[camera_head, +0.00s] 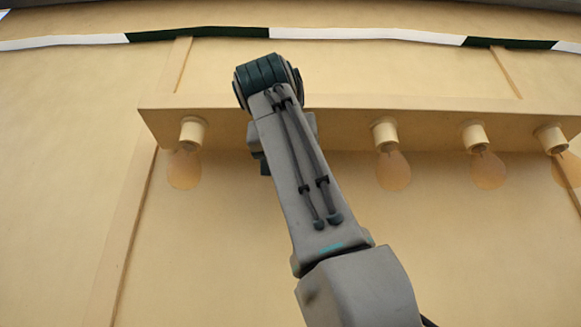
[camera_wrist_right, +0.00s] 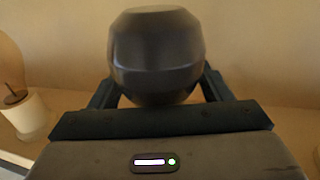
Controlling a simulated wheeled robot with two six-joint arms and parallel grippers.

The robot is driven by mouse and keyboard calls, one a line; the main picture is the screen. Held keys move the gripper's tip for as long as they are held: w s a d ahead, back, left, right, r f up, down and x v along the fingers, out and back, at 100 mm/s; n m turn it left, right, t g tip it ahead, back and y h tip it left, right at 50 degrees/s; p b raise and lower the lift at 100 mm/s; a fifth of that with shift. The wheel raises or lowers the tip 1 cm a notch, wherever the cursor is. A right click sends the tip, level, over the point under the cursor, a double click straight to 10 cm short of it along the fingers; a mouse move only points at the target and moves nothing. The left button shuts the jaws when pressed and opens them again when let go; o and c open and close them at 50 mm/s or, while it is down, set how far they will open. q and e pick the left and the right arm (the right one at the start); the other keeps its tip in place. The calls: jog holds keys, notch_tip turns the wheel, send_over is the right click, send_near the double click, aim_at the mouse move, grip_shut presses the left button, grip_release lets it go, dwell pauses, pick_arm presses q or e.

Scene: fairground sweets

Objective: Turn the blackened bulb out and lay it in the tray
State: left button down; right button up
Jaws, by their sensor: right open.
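The blackened bulb (camera_wrist_right: 157,50) is a dark, rounded shape in the right wrist view, between the fingers of my right gripper (camera_wrist_right: 158,92). The fingers stand open on either side of its lower part. Whether either finger touches it I cannot tell. Its socket is hidden behind the gripper. In the head view my right arm covers this bulb, and the gripper is mostly hidden behind the arm. The tray is in neither view. My left gripper is not in view.
Clear amber bulbs hang from cream sockets under the beam (camera_head: 340,108): one to the left (camera_head: 184,169), and several to the right, the nearest (camera_head: 393,170). A neighbouring bulb (camera_wrist_right: 9,70) shows at the wrist view's left edge. The wall below the beam is bare.

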jog(key=shift+s+a+r, duration=0.15)
jog(key=shift+s+a, duration=0.25)
jog(key=shift+a, duration=0.15)
jog(key=shift+y, duration=0.3)
jog(key=n+y, duration=0.1)
jog(key=y, duration=0.1)
jog(key=shift+w+n+y, duration=0.25)
jog(key=shift+n+y, duration=0.05)
jog(key=shift+n, duration=0.1)
jog(key=n+y, duration=0.2)
jog(key=shift+a+y, duration=0.2)
jog(key=shift+y, duration=0.2)
jog(key=n+y, duration=0.2)
jog(key=y, duration=0.1)
jog(key=shift+a, duration=0.1)
jog(key=shift+s+a+n+g+y, duration=0.15)
jog(key=shift+n+g+y, duration=0.25)
jog(key=shift+y, duration=0.25)
jog(key=shift+w+a+n+g+y, duration=0.15)
jog(key=shift+n+g+y, duration=0.15)
jog(key=shift+n+y, duration=0.3)
jog(key=shift+c, duration=0.2)
